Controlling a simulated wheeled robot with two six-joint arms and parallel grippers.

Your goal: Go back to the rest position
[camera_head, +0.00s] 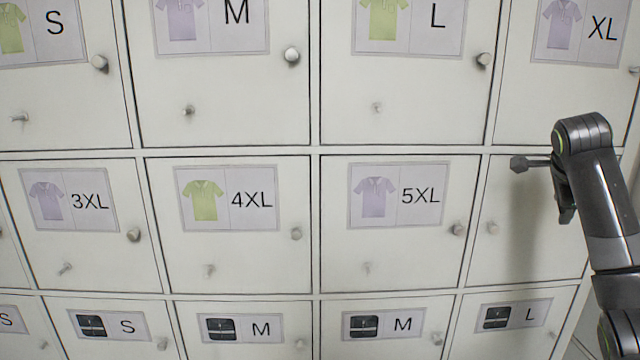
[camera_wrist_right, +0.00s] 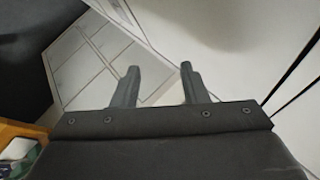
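My right arm comes in from the right edge of the head view, in front of the locker wall (camera_head: 232,133). The end of this arm (camera_head: 566,200) hangs by the locker right of the 5XL door (camera_head: 407,265), and its fingers are hard to make out there. In the right wrist view my right gripper (camera_wrist_right: 158,82) is open, its two fingers apart with nothing between them. My left gripper and left arm are not in view.
White locker doors carry shirt labels such as the 4XL label (camera_head: 227,198), and a lower row has dark garment labels. Round knobs such as the M door knob (camera_head: 292,55) stick out. The doors in view look shut. The right wrist view shows an orange-brown surface (camera_wrist_right: 18,133) at lower left.

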